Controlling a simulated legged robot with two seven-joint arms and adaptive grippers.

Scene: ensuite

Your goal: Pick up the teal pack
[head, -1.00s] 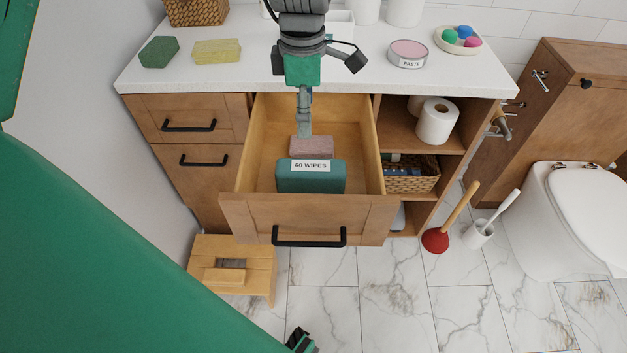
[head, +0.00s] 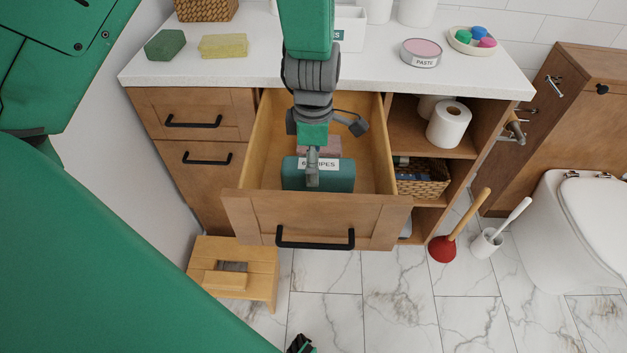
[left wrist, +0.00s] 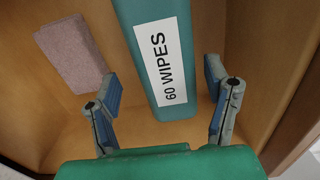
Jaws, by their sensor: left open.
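The teal pack (head: 339,180) lies in the open drawer (head: 260,125), behind its front panel, with a white label reading "60 WIPES". It also shows in the left wrist view (left wrist: 196,60), passing between the fingers. My left gripper (head: 312,180) is over the pack in the head view and hides part of its label. In the left wrist view my left gripper (left wrist: 160,82) is open, one finger on either side of the pack, with a gap on the left; contact on the right cannot be told.
A pink block (head: 328,142) lies behind the pack in the drawer; it also shows in the left wrist view (left wrist: 70,52). The drawer walls and front panel (head: 380,222) surround both. The counter (head: 270,60) overhangs the drawer's back. A wooden stool (head: 235,255) stands at lower left.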

